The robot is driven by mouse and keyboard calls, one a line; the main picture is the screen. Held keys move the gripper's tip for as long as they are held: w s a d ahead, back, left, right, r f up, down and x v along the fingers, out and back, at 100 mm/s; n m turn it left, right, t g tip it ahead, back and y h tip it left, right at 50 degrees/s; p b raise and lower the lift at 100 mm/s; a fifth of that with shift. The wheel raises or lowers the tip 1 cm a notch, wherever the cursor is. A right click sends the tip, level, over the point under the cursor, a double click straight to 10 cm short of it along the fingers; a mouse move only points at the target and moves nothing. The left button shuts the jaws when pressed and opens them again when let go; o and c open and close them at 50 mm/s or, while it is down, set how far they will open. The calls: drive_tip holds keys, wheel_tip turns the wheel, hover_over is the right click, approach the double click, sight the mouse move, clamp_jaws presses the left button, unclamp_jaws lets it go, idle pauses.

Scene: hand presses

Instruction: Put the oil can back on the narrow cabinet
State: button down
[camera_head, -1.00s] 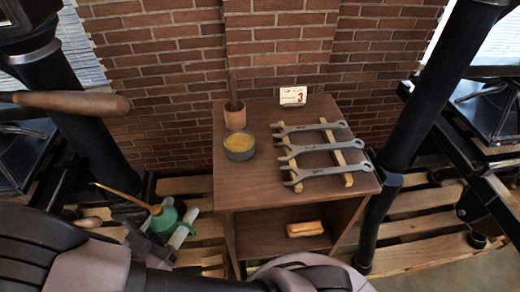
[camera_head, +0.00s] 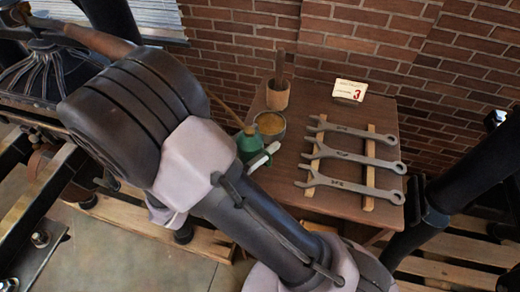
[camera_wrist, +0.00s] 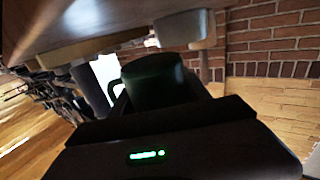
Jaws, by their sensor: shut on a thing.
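The oil can (camera_head: 250,146) is green with a thin brass spout (camera_head: 228,110) pointing up and left. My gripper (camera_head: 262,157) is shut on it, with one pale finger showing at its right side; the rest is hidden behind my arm. The can's dark green body (camera_wrist: 158,80) also fills the middle of the wrist view. The narrow cabinet (camera_head: 292,147) is brown wood. In the head view the can appears at the cabinet's left edge; I cannot tell whether it is over the top or beside it, nor its height.
The cabinet top holds a wooden pot with a handle (camera_head: 278,95), a round tin (camera_head: 270,125), several wrenches (camera_head: 345,155) on two wooden strips, and a number card (camera_head: 349,91). Bare top shows left of the wrenches. A brick wall (camera_head: 400,35) stands behind; black press columns (camera_head: 462,160) flank it.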

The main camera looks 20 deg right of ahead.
drive_tip(key=shift+w+d+f+b, duration=0.15)
drive_tip(key=shift+f+b, duration=0.45)
drive_tip(key=shift+f, duration=1.15)
drive_tip(key=shift+f+b, duration=0.2)
drive_tip(key=shift+b, duration=0.1)
drive_tip(key=c, duration=0.5)
unclamp_jaws()
drive_tip(key=shift+r, duration=0.1)
drive_tip(key=shift+r+p, duration=0.3)
drive_tip(key=shift+p, duration=0.15)
drive_tip(key=p+v, duration=0.1)
drive_tip(key=v, duration=1.1)
drive_tip(key=shift+f, duration=0.2)
